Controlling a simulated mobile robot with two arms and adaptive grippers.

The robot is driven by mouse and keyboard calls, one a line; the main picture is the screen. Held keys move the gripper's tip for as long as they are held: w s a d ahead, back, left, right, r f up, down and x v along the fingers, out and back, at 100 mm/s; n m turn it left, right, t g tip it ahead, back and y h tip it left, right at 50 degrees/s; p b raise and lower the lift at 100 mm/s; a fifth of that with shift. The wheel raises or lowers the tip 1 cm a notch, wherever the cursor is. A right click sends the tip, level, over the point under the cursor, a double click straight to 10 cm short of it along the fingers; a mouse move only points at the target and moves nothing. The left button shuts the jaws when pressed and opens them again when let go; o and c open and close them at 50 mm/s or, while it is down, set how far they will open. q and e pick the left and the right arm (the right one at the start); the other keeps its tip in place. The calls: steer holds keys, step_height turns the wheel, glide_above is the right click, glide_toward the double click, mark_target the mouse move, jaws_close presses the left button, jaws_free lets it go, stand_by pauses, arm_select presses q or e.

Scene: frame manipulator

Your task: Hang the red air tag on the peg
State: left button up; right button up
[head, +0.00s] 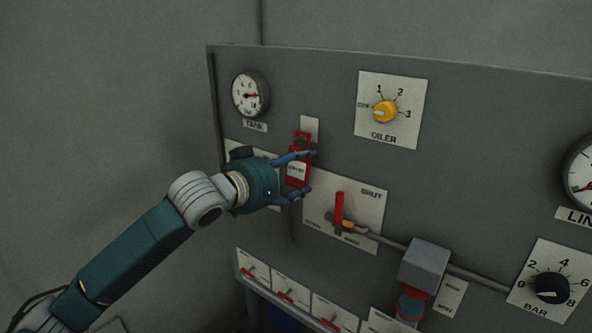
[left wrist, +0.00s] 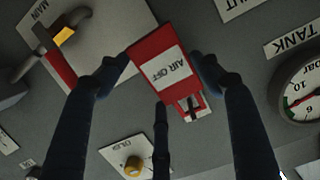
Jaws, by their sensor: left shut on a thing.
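The red air tag (head: 298,172), with a white label, is upright in front of the grey panel. In the left wrist view the tag (left wrist: 150,51) appears upside down, and its label reads "AIR OFF". My left gripper (head: 309,172) is shut on the tag, with blue fingers at its sides; it also shows in the left wrist view (left wrist: 158,75). The slotted end of the tag overlaps a small pale plate (head: 311,124) on the panel. A dark, peg-like shape (left wrist: 194,107) shows at the slot. I cannot tell whether it passes through. My right gripper is out of view.
A red-handled valve (head: 339,209) on a "SHUT" plate is just right of the gripper. A pipe runs right from it to a grey block (head: 425,263). A round gauge (head: 250,94) is above left, and a yellow oiler knob (head: 384,111) is above right.

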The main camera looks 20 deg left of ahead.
arm_select(q)
steer(key=o, duration=1.1)
steer(key=shift+c, duration=0.2)
